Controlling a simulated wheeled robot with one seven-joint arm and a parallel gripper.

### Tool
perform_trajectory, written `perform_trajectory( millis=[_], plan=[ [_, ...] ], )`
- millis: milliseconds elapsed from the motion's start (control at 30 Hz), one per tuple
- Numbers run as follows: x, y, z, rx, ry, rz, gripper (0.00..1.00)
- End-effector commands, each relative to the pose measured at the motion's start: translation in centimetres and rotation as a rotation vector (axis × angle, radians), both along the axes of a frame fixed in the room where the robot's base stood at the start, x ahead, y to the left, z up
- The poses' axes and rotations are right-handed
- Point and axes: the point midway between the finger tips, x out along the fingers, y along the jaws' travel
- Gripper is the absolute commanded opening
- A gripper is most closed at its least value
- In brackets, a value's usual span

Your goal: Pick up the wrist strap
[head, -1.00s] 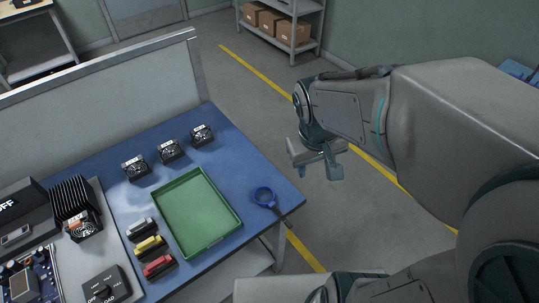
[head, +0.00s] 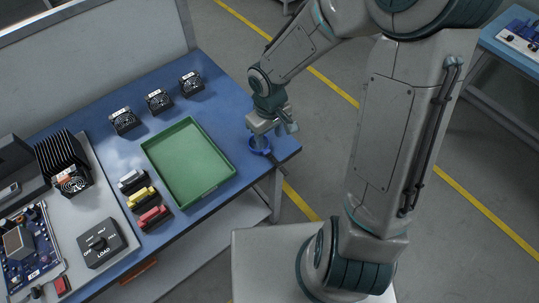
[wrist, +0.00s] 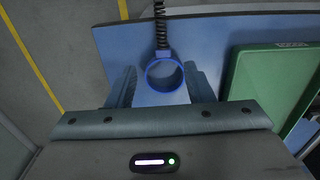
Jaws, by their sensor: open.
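The wrist strap is a blue ring with a dark coiled cord. In the head view the ring (head: 259,150) lies at the right end of the blue table, partly hidden by my gripper (head: 272,130). In the wrist view the ring (wrist: 164,75) sits between the open fingers of my gripper (wrist: 160,88), and its cord (wrist: 160,25) runs away over the table edge. The fingers stand on either side of the ring with nothing gripped. I cannot tell whether they touch it.
A green tray (head: 228,160) lies left of the strap on the blue table (head: 100,180). Several small fans (head: 158,101) stand behind it, and coloured connectors (head: 143,197) lie in front. A load box (head: 103,243) and a heatsink (head: 62,165) are at the left.

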Motion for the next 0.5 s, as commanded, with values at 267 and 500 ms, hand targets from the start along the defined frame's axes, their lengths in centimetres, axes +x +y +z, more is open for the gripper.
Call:
perform_trajectory(
  millis=[267,500],
  plan=[
    [-0.1,0.1,-2.4,-0.001,0.002,0.002,0.47],
    [-0.1,0.6,-5.7,0.000,0.004,0.002,0.47]
  ],
)
